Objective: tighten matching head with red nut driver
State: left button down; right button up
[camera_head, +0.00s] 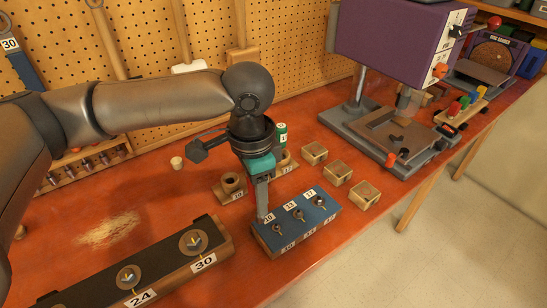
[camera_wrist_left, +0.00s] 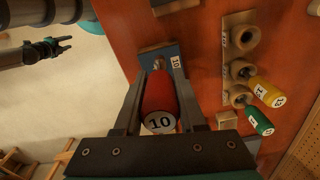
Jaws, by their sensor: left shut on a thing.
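My left gripper (camera_head: 263,212) is shut on the red nut driver (camera_wrist_left: 160,93), whose end label reads 10. The driver points down and is mostly hidden by the fingers in the head view. The fingers are over the left end of the blue-topped block (camera_head: 310,214), by the label 10. The block carries several bolt heads, with the middle head (camera_head: 299,214) and the right head (camera_head: 320,201) in plain view. In the left wrist view the block (camera_wrist_left: 145,60) lies just beyond the driver. I cannot tell whether the driver touches the head. A dark gripper, apparently my right one (camera_wrist_left: 64,45), shows small over the floor.
Yellow (camera_wrist_left: 267,93) and green (camera_wrist_left: 258,121) drivers stand in wooden holders beside the block. A longer block (camera_head: 215,246) with larger heads lies front left. Several small wooden boxes (camera_head: 337,173) and a purple drill press (camera_head: 395,40) stand right.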

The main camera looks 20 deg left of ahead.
pick_arm(q)
notch_tip(320, 180, up, 4)
jog(key=w+d+m+p, duration=0.1)
jog(key=m+p, duration=0.7)
jog(key=m, duration=0.5)
jog(key=w+d+m+p, duration=0.2)
jog(key=m+p, duration=0.6)
jog(key=m, duration=0.5)
jog(key=shift+s+f+b, duration=0.1)
jog(key=shift+f+b, duration=3.3)
jog(key=shift+f, duration=0.3)
jog(key=shift+f+b, duration=0.4)
jog(key=shift+f, duration=0.6)
